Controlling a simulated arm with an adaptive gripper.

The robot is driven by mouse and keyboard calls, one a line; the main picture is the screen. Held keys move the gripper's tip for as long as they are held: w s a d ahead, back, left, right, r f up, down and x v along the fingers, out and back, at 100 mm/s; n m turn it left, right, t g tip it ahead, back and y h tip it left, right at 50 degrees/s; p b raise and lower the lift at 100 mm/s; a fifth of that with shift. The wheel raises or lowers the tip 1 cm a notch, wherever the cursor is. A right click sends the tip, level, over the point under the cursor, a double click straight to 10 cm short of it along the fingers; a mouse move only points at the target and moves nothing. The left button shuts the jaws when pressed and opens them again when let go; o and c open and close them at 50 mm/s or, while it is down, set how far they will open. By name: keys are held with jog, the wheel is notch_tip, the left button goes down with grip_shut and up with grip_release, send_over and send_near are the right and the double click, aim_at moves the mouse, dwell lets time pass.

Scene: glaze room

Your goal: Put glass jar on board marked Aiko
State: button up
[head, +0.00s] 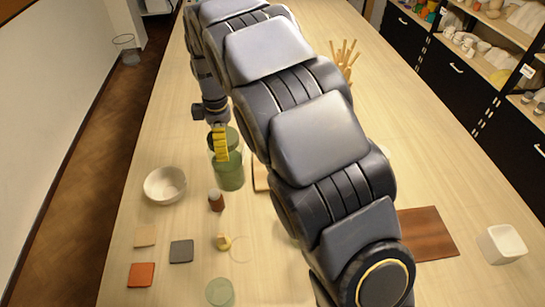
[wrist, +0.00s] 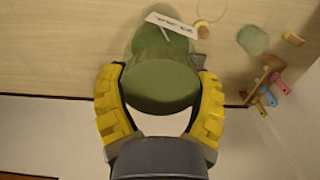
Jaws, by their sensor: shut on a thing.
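A glass jar with green contents (head: 229,170) stands out near the middle left of the table in the head view. My gripper (head: 220,143) is shut on its upper part. In the wrist view the yellow fingers lie on both sides of the jar (wrist: 160,85). I cannot tell whether the jar touches the table. A light board (head: 260,178) shows beside the jar, mostly hidden by my arm. A white card with dark writing (wrist: 172,25) lies beyond the jar in the wrist view; I cannot read it surely.
A white bowl (head: 165,185) is left of the jar, and a small brown-capped bottle (head: 216,200) is in front. A brown board (head: 427,233) and white container (head: 501,244) are at right.

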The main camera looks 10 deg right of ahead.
jog(key=w+d+n, duration=0.1)
jog(key=w+d, duration=0.5)
jog(key=d, duration=0.2)
jog(key=w+d+n, duration=0.1)
jog(key=w+d, duration=0.4)
jog(key=d, duration=0.4)
notch_tip(320, 180, down, 10)
